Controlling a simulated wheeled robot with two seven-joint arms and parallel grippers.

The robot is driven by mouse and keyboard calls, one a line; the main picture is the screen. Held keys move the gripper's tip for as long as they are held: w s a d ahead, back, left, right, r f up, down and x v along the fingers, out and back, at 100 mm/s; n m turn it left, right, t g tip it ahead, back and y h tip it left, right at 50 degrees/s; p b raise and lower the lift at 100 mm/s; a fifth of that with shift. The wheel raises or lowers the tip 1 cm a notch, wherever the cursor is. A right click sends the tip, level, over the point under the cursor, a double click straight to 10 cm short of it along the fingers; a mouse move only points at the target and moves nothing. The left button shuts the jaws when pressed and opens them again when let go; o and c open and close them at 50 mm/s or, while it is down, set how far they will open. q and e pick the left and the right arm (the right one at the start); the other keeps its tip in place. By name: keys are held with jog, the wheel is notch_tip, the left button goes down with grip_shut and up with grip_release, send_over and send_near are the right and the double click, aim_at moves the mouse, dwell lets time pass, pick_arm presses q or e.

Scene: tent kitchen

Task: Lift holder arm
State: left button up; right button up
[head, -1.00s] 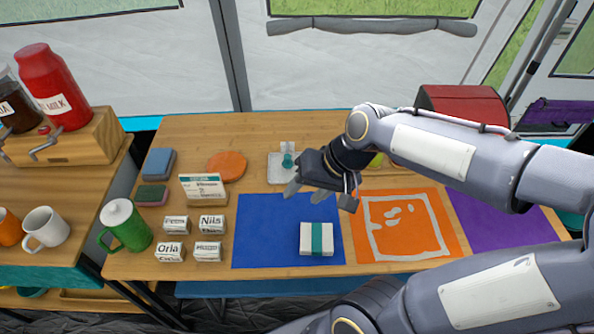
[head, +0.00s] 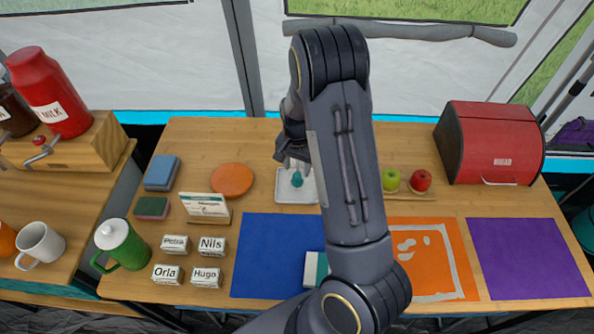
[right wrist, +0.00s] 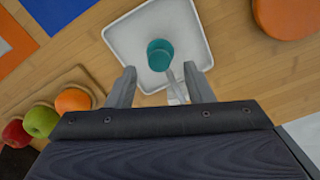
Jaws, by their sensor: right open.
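The holder is a shallow white square tray (head: 285,195) at the back middle of the table. A teal round weight (head: 297,180) sits over it, and a pale thin arm leads from the weight. In the right wrist view the weight (right wrist: 160,54) lies just beyond my fingertips, and the pale arm (right wrist: 175,86) runs between the fingers. My right gripper (head: 293,163) is open over the holder, pointing down; its fingers also show in the right wrist view (right wrist: 160,75). Contact with the arm cannot be told. My forearm hides the holder's right side. My left gripper is out of view.
An orange disc (head: 232,179) lies left of the holder. A blue mat (head: 265,250) is in front.

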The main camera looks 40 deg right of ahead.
aim_at(298, 170)
jog(key=shift+f, duration=1.45)
grip_shut()
